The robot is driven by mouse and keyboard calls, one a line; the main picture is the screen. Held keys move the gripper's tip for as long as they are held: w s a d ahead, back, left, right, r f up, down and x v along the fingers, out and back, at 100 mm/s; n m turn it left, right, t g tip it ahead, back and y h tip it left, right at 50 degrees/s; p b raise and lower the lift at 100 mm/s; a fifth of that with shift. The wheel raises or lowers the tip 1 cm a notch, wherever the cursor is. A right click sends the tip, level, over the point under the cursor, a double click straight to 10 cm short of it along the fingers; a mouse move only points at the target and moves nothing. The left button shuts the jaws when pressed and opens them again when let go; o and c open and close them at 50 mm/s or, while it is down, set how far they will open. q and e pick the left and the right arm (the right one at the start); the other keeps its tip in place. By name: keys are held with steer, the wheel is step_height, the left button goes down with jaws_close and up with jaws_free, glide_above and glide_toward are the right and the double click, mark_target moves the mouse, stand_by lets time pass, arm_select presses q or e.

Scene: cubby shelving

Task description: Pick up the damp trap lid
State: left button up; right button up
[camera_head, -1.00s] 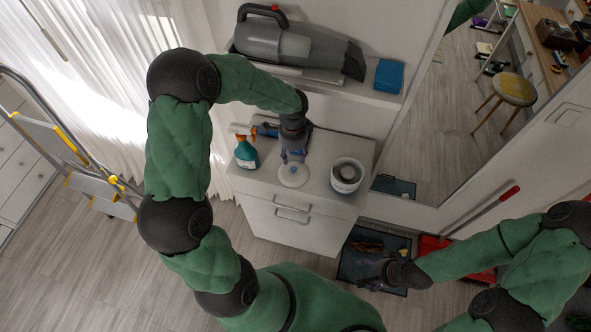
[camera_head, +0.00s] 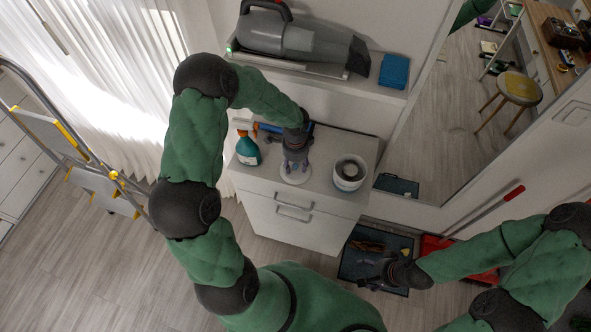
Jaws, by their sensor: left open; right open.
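The damp trap lid (camera_head: 297,179) is a white round disc lying on the top of a small white cabinet (camera_head: 328,195). My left gripper (camera_head: 293,170) points down at the lid, with its open fingers at or just above it. The gripper hides the lid's back part, and I cannot tell whether the fingers touch it. The damp trap (camera_head: 349,174), a white round tub with a dark inside, stands open to the right of the lid. My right gripper (camera_head: 366,283) is open, low at the right over a dark tray, far from the lid.
A teal spray bottle (camera_head: 247,149) with an orange and white head stands left of the lid. A blue item (camera_head: 268,127) lies behind my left gripper. A grey handheld vacuum (camera_head: 300,40) and a blue box (camera_head: 394,71) sit on the ledge above. The dark tray (camera_head: 350,262) lies on the floor.

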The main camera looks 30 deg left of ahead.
arm_select(q)
jaws_close()
steer(key=shift+r, duration=0.2)
